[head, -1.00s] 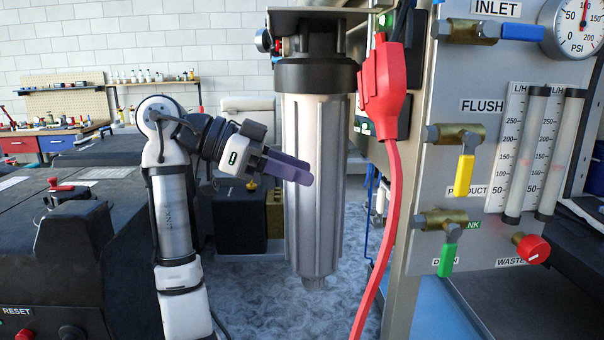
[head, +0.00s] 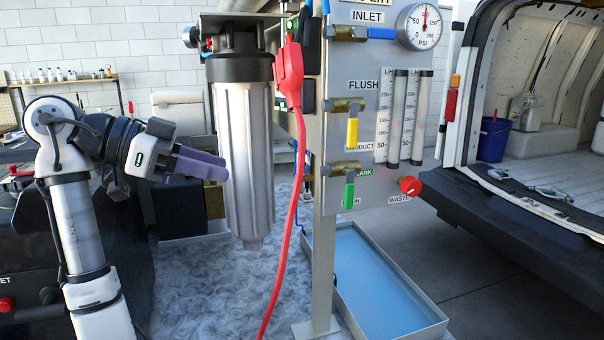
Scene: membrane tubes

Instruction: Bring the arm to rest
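My gripper (head: 208,166) is at the left of the head view, at the end of my raised white and grey arm. Its purple fingers point right and slightly down, in front of or beside the clear-grey filter housing (head: 245,160); I cannot tell whether they touch it. The fingers overlap from this angle, so I cannot tell if they are open or shut. No held object shows.
A panel (head: 350,68) with valves, gauge and flow tubes stands right of the filter housing. A red plug and cable (head: 288,75) hang between them. A blue-floored tray (head: 425,322) lies below. An open van (head: 570,200) stands at right, with clear floor before it.

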